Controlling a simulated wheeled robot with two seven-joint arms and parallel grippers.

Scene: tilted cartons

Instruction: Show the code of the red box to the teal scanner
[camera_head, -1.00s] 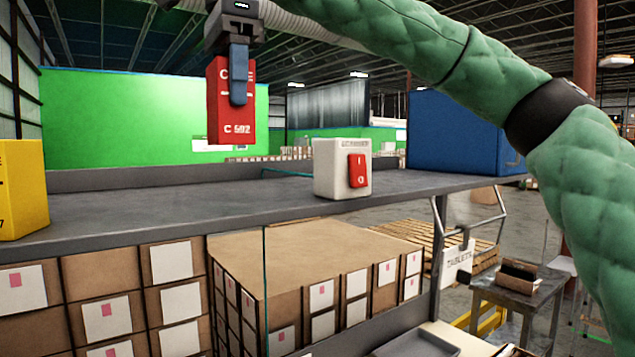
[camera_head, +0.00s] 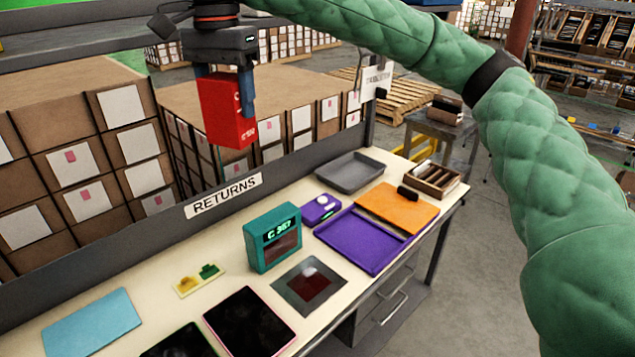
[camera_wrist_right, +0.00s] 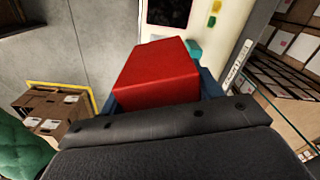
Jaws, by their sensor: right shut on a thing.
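The red box (camera_head: 222,112) is held upright in the air in the head view, with white print partly showing on its right side. My right gripper (camera_head: 224,92) is shut on the red box, one finger on each side, above and behind the bench. The wrist view shows the red box (camera_wrist_right: 157,76) between the blue fingers; no code can be made out there. The teal scanner (camera_head: 272,238) stands on the bench, lower right of the box and apart from it, with a lit display and a dark window. My left gripper is not in view.
The bench (camera_head: 225,292) holds a purple tray (camera_head: 362,240), an orange board (camera_head: 397,207), a grey tray (camera_head: 351,172), a purple device (camera_head: 321,208), a dark-red pad (camera_head: 310,286), and a blue sheet (camera_head: 92,322). Stacked cartons (camera_head: 62,95) stand behind the RETURNS rail (camera_head: 223,195).

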